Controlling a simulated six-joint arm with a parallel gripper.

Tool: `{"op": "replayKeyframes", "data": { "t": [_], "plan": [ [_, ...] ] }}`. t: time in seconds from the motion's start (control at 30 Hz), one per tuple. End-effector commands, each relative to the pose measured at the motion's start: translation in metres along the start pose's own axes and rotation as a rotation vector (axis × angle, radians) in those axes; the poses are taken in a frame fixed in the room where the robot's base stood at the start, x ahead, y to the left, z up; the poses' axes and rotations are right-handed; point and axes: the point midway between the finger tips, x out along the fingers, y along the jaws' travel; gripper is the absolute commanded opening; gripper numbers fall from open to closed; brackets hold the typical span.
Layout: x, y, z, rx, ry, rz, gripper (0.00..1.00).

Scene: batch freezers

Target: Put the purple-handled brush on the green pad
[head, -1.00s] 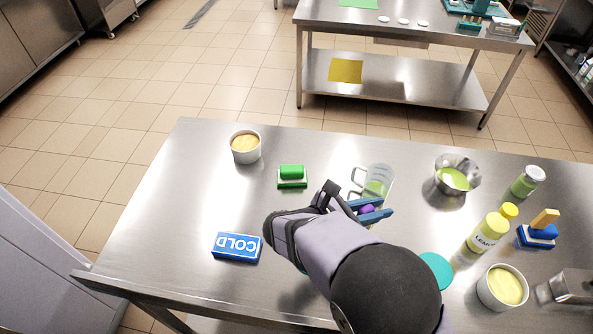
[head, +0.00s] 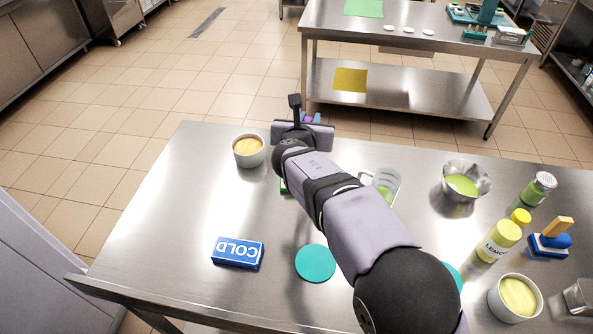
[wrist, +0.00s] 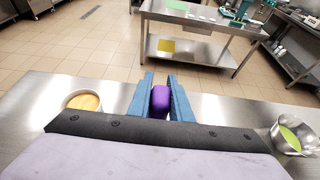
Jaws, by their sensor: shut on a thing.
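My gripper (head: 311,117) is stretched out past the far edge of the near steel table, raised above it. In the wrist view its two blue fingers (wrist: 161,98) are shut on the purple handle of the brush (wrist: 160,101). In the head view only a bit of purple shows between the fingers, and the brush's lower part is hidden. The green pad (head: 363,7) lies flat on the far steel table, near its left end, well beyond my gripper. It also shows in the wrist view (wrist: 176,4).
The far table (head: 345,22) also bears white discs (head: 409,29); a yellow sheet (head: 350,79) lies on its lower shelf. The near table holds cups, a blue COLD block (head: 238,252), a teal disc (head: 315,263), a metal bowl (head: 466,181) and bottles. Tiled floor separates the tables.

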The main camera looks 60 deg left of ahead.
Motion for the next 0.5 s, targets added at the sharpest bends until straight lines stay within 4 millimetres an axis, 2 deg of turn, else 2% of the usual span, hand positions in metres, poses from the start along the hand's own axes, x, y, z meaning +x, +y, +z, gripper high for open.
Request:
{"op": "replayKeyframes", "data": {
  "t": [0.13, 0.33, 0.5],
  "plan": [
    [0.005, -0.001, -0.012, -0.002, 0.003, -0.002, 0.0],
    [0.017, -0.001, -0.042, -0.002, 0.004, -0.004, 0.0],
    [0.023, -0.001, -0.056, 0.0, 0.001, -0.004, 0.0]
  ]
}}
